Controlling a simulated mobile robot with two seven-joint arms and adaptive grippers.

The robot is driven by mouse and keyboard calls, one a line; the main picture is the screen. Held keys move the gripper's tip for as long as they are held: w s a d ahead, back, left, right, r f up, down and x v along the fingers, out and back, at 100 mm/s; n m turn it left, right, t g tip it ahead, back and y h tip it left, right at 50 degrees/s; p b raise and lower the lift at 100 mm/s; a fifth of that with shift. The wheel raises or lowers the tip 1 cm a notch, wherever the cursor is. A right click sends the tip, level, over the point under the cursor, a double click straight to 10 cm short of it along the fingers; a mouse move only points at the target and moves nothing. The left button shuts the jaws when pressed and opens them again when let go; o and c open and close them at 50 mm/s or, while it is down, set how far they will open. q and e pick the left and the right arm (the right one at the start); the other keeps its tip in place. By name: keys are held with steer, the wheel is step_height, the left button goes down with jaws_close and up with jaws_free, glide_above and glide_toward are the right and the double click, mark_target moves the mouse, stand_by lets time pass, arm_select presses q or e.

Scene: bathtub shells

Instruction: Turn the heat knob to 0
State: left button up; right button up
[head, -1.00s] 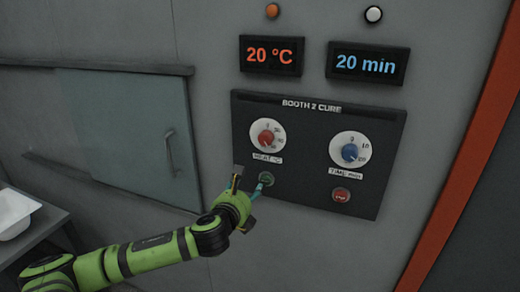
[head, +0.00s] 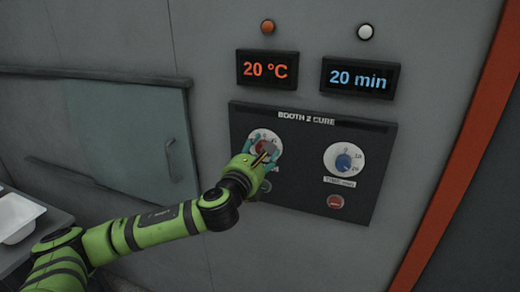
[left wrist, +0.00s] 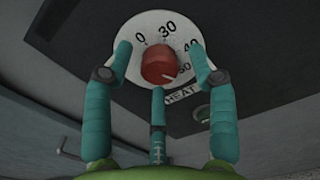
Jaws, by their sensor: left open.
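The red heat knob (left wrist: 159,66) sits on a white dial (left wrist: 153,28) marked 0, 30, 40 and 50 in the left wrist view. A pale mark on the knob's lower right edge faces roughly the 50 side. My left gripper (head: 266,146) is in front of this dial in the head view, partly hiding it. In the left wrist view its teal fingers (left wrist: 159,64) are open and spread around the knob, one left, one right, one below. Contact with the knob is not visible. The heat display (head: 264,69) reads 20 °C. My right gripper is not in view.
The dark panel (head: 305,207) also carries a blue time knob (head: 343,162) and a red button (head: 335,202). A green button (left wrist: 202,113) lies below right of the heat dial. The time display (head: 358,78) reads 20 min. A sliding door (head: 128,140) is at left.

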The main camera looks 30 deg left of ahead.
arm_select(q)
steer(key=c, duration=0.9)
steer(key=shift+c, duration=1.2)
